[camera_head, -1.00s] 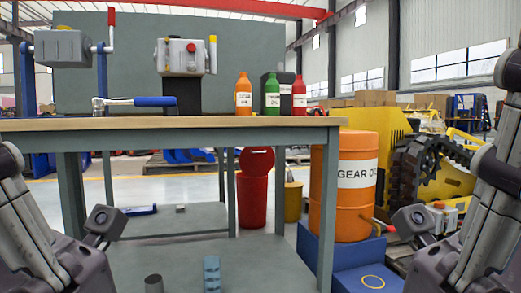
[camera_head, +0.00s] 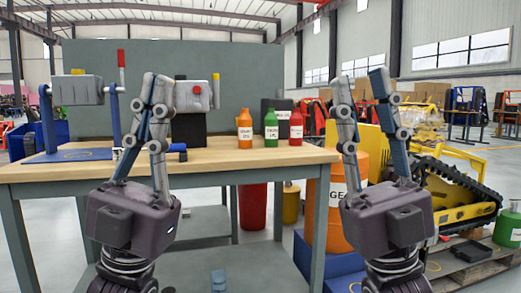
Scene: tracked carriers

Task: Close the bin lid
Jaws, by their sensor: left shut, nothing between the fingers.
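The red bin (camera_head: 253,207) stands on the floor behind the workbench. Its body shows below the benchtop, between the bench legs. Its lid and rim are hidden behind the benchtop, so I cannot tell the lid's position now. My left gripper (camera_head: 157,78) is raised in front of the bench, fingers up, tips together, empty. My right gripper (camera_head: 361,78) is raised further right, in front of the orange drum, fingers up with a gap between the tips, and empty. Both are in front of the bench and apart from the bin.
The wooden-topped workbench (camera_head: 240,160) stands between me and the bin. It bears orange (camera_head: 244,130), green (camera_head: 271,127) and red (camera_head: 296,126) bottles and tools. A yellow bucket (camera_head: 291,205) and an orange drum (camera_head: 335,225) stand right of the bin. A yellow tracked machine (camera_head: 455,190) is further right.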

